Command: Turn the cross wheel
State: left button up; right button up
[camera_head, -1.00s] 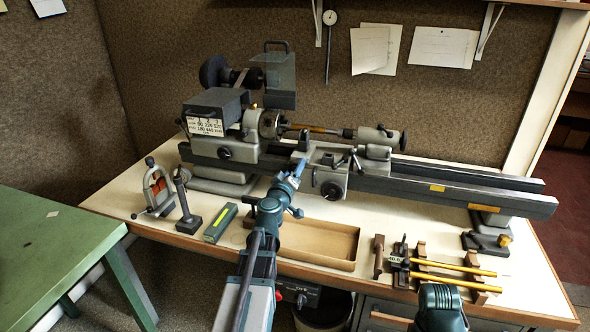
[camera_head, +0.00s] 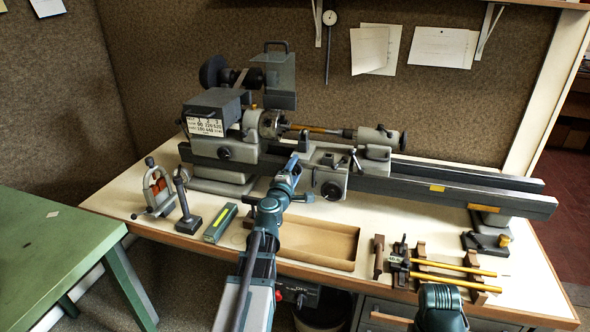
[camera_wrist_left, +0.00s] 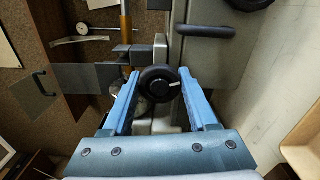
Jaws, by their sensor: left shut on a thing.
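The cross wheel (camera_wrist_left: 157,88) is a small round black knob with a light mark on its face, seen in the left wrist view. My left gripper (camera_wrist_left: 160,78) has its blue fingers on either side of it, closed on its rim. In the head view my left gripper (camera_head: 292,163) reaches the front of the lathe (camera_head: 222,150) near the carriage, and it hides the wheel there. My right gripper is out of view; only a dark part of my right arm shows at the bottom edge.
An empty cardboard tray (camera_head: 345,262) lies below my arm. A rack with brass rods (camera_head: 455,265) stands right of the tray. A green table (camera_head: 45,255) is at the left.

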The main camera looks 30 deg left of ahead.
pick_arm(q)
jog(key=shift+s+n, duration=0.1)
jog(key=shift+n, duration=1.8)
jog(key=o, duration=1.4)
